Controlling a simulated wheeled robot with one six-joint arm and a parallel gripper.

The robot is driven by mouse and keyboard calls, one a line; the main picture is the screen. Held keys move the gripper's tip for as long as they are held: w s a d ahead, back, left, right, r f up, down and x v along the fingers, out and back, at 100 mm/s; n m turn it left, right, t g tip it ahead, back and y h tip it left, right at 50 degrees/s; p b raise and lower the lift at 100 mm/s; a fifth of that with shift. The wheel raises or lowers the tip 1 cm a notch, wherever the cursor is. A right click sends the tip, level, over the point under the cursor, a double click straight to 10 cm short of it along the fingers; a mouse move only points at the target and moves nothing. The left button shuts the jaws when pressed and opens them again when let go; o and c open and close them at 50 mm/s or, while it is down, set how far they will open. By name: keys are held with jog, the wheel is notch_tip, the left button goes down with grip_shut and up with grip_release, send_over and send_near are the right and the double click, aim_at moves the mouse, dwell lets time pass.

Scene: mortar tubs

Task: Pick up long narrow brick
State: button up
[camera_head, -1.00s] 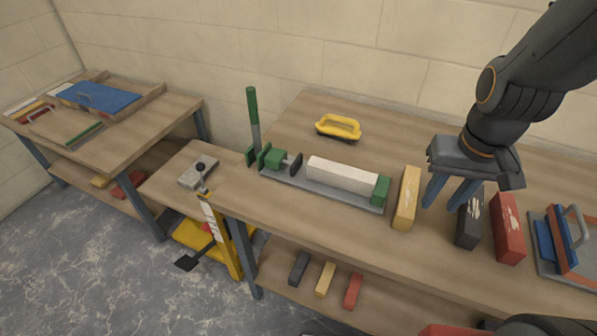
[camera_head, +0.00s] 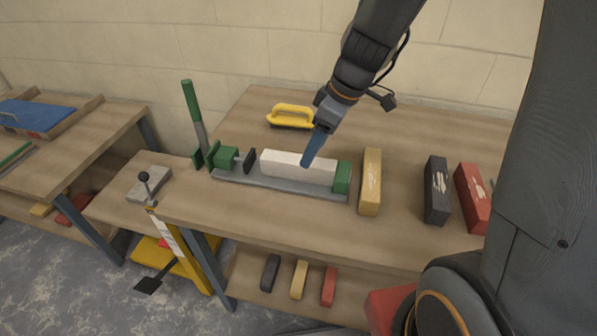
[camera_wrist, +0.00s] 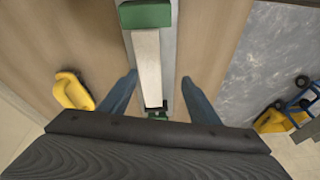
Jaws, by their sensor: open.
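The long narrow brick is likely the white one (camera_head: 283,166), lying in a grey clamp (camera_head: 250,182) with green end blocks on the table. In the wrist view the white brick (camera_wrist: 147,65) runs away from me between my fingers, with a green block (camera_wrist: 145,14) at its top end. My gripper (camera_head: 308,163) is above the right part of the brick, pointing down. In the wrist view my gripper (camera_wrist: 160,80) is open, one blue finger on each side of the brick. I cannot tell how far above it the tips are.
A yellow brick (camera_head: 371,180), a black brick (camera_head: 437,190) and a red brick (camera_head: 472,198) stand to the right. A yellow-handled float (camera_head: 290,116) lies behind the clamp. A green lever (camera_head: 193,112) rises at the clamp's left. Small bricks lie on the lower shelf.

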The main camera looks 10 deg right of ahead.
aim_at(298, 163)
jog(key=shift+w+a+f+n+b, duration=0.2)
jog(key=shift+w+a+f+n, duration=0.1)
jog(key=shift+w+n, duration=0.3)
jog(key=shift+w+a+f+n+b, duration=0.2)
jog(key=shift+w+a+n, duration=0.15)
jog(key=shift+w, duration=0.3)
jog(key=shift+a+f+y, duration=0.1)
jog(key=shift+f+y, duration=0.1)
jog(key=shift+y, duration=0.1)
jog(key=shift+d+p+x, duration=0.2)
jog(key=shift+p+x, duration=0.15)
jog(key=shift+x, duration=1.45)
jog(key=shift+d+p+x, duration=0.15)
jog(key=shift+p+x, duration=0.2)
jog(key=shift+x, duration=1.5)
jog(key=shift+w+f, duration=0.1)
grip_shut()
